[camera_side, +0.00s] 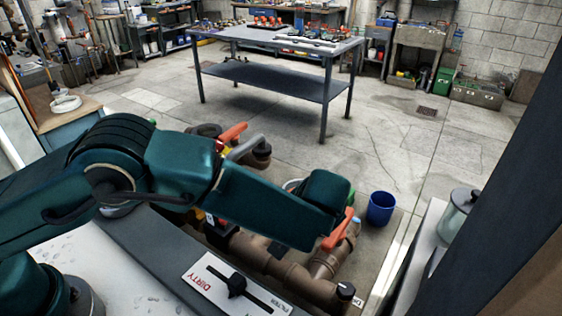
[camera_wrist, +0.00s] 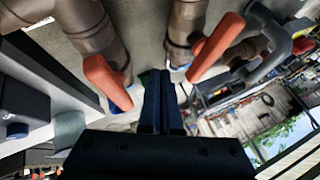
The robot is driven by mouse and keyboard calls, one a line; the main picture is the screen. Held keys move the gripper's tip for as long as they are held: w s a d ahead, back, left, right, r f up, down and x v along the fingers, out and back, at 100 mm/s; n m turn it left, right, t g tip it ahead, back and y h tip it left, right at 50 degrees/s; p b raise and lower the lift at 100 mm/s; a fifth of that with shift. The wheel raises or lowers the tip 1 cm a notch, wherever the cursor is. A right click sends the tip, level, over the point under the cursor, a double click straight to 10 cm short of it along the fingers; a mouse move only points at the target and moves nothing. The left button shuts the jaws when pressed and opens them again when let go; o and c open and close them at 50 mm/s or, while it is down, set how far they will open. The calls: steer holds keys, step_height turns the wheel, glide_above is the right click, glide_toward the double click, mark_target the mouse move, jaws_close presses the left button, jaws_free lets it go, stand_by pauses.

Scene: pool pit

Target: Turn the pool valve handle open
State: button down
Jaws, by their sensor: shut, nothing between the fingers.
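Two orange valve handles show in the wrist view, one on the left (camera_wrist: 104,78) and one on the right (camera_wrist: 217,46), each on a brown pipe. My gripper (camera_wrist: 160,76) is shut and empty, its dark fingers side by side in the gap between the two handles, apart from both in the picture. In the side view one orange handle (camera_side: 338,231) shows just below the end of my arm, and another orange handle (camera_side: 232,132) shows behind the arm. My fingertips are hidden there. I cannot tell which handle the task means.
Brown pipes (camera_side: 262,254) run low in the pit beside a grey ledge with a DIRTY/FILTER slider plate (camera_side: 232,284). A blue bucket (camera_side: 380,208) stands right of the pipes. A grey pipe (camera_wrist: 270,32) curves at the wrist view's right. A workbench (camera_side: 290,41) stands farther back.

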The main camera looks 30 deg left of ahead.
steer(key=shift+w+a, duration=0.25)
steer(key=shift+a, duration=0.4)
steer(key=shift+w+a, duration=0.3)
steer(key=shift+a, duration=0.3)
steer(key=shift+w+a, duration=0.25)
steer(key=shift+a, duration=0.4)
steer(key=shift+w+a, duration=0.25)
steer(key=shift+w, duration=0.55)
